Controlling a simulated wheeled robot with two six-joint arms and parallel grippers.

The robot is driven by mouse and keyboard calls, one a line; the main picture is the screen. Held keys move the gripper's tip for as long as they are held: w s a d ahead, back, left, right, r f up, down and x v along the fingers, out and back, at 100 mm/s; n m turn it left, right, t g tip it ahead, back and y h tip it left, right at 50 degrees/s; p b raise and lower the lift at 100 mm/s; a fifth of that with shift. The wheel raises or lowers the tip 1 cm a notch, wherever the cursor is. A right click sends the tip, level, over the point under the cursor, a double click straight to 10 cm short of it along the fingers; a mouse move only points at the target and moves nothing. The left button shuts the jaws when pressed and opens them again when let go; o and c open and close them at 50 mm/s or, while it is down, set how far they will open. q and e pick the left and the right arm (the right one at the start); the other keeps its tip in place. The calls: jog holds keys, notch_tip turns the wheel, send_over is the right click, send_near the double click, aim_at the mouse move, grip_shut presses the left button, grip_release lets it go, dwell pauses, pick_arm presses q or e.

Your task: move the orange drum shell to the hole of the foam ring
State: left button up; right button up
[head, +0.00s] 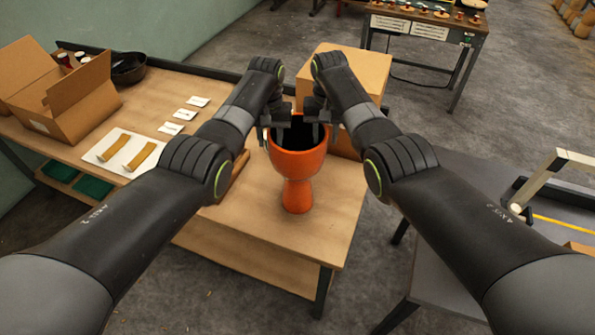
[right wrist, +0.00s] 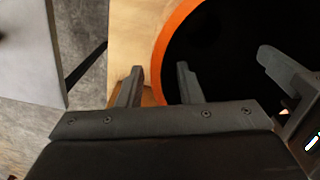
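The orange drum shell (head: 298,166) stands upright, bowl up, on the wooden table near its right end. Its dark mouth faces up. My left gripper (head: 272,130) is at the left side of the rim, its fingers apart with the rim seemingly between them. My right gripper (head: 324,132) is at the right side of the rim. In the right wrist view my right gripper (right wrist: 160,88) has its fingers apart, one outside and one inside the orange rim (right wrist: 160,55), with gaps visible. I cannot make out the foam ring in either view.
A cardboard box (head: 362,72) stands right behind the shell. A grey table (head: 455,285) stands at right, across a gap.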

pick_arm(q)
jog(key=shift+s+f, duration=0.15)
jog(key=shift+f, duration=0.45)
pick_arm(e)
jog(key=shift+s+f, duration=0.2)
jog(key=shift+f, duration=0.45)
pick_arm(q)
grip_shut()
pick_arm(e)
grip_shut()
jog(key=shift+w, duration=0.1)
pick_arm(q)
jog(key=shift+r, duration=0.1)
pick_arm(e)
jog(key=shift+r, duration=0.1)
